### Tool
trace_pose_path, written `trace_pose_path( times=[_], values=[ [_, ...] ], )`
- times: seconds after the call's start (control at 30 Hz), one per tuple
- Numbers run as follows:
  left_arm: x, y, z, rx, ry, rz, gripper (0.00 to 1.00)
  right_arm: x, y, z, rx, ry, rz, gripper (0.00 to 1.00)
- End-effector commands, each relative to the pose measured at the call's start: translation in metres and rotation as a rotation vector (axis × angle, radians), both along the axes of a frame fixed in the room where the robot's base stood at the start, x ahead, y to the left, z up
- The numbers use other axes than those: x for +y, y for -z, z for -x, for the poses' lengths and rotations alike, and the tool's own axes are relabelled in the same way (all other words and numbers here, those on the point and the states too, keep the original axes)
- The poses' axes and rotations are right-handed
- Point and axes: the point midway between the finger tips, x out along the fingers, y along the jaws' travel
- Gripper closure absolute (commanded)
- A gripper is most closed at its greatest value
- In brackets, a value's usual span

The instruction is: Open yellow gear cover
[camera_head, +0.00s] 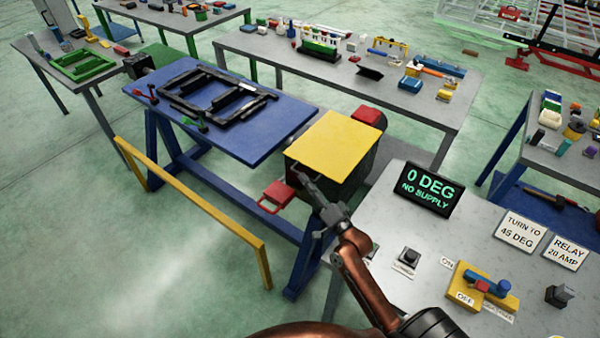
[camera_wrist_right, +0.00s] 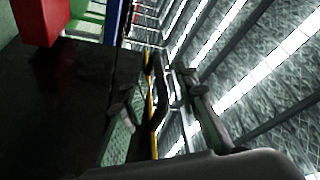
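The yellow gear cover (camera_head: 335,141) lies flat on top of a dark box at the end of the blue table; it looks closed. In the right wrist view its edge is a thin yellow strip (camera_wrist_right: 153,142), with a dark curved bar, perhaps a handle, beside it. My right gripper (camera_head: 303,182) is at the cover's front-left edge. In the wrist view its fingers (camera_wrist_right: 158,105) stand apart, one on each side of the yellow edge and the dark bar. Whether they touch either is unclear. My left gripper is not in view.
A red handle (camera_head: 276,195) sticks out at the box's front-left, and a red block (camera_head: 368,116) is behind it. The blue table (camera_head: 245,148) holds a black frame. A grey bench (camera_head: 400,290) with a "0 DEG NO SUPPLY" display (camera_head: 428,189) stands at the right. A yellow rail (camera_head: 195,203) runs in front.

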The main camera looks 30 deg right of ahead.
Motion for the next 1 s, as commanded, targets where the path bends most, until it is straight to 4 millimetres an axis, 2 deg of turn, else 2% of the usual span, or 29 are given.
trace_pose_path(
  times=[0.1, 0.23, 0.6, 1.0],
  values=[
    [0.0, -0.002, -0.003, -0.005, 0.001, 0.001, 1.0, 0.002, -0.005, -0.018, -0.001, 0.0, -0.002, 0.73],
    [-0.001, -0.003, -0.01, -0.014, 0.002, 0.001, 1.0, 0.002, -0.007, -0.031, 0.0, 0.0, -0.001, 0.73],
    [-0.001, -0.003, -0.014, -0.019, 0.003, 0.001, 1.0, 0.002, -0.007, -0.037, 0.002, 0.0, -0.001, 0.73],
    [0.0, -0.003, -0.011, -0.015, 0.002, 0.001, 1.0, 0.002, -0.007, -0.037, 0.002, 0.001, -0.001, 1.0]
  ],
)
